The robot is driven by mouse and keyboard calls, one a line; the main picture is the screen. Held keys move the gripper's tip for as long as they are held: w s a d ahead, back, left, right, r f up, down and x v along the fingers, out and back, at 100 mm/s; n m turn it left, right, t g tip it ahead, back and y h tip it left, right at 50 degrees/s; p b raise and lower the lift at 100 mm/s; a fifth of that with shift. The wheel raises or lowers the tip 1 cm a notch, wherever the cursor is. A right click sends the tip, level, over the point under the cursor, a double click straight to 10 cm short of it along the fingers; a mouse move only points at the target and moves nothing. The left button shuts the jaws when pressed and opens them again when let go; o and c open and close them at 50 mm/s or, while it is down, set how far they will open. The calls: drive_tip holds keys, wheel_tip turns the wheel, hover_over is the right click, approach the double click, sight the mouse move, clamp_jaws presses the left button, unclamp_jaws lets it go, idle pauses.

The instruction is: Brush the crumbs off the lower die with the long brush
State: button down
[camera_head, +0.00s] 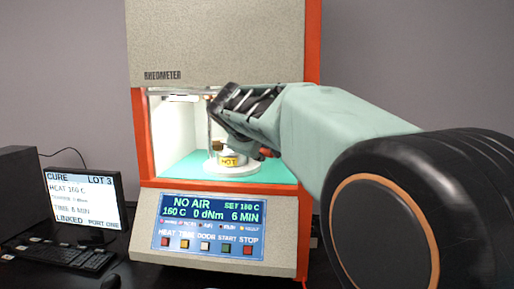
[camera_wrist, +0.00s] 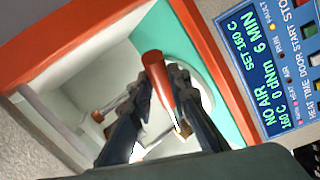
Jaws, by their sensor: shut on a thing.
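My gripper (camera_head: 228,122) reaches into the open chamber of the rheometer, above the lower die. In the wrist view my gripper (camera_wrist: 158,112) is shut on the brush, whose orange-red handle (camera_wrist: 153,66) shows between the two dark fingers. A bit of the handle (camera_head: 268,152) also shows below the gripper in the head view.
The orange chamber frame (camera_head: 143,140) stands close around my gripper. The front panel (camera_head: 208,222) below reads NO AIR, 160 C, 0 dNm, 6 MIN. A monitor (camera_head: 84,197) and a keyboard (camera_head: 70,255) stand at the left. The chamber's left side is free.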

drive_tip(key=w+d+f+p, duration=0.1)
drive_tip(key=w+d+p, duration=0.1)
drive_tip(key=w+p, duration=0.5)
drive_tip(key=shift+w+f, duration=0.4)
drive_tip(key=shift+w, duration=2.35)
drive_tip(key=shift+f, duration=0.35)
drive_tip(key=shift+w+r, duration=0.1)
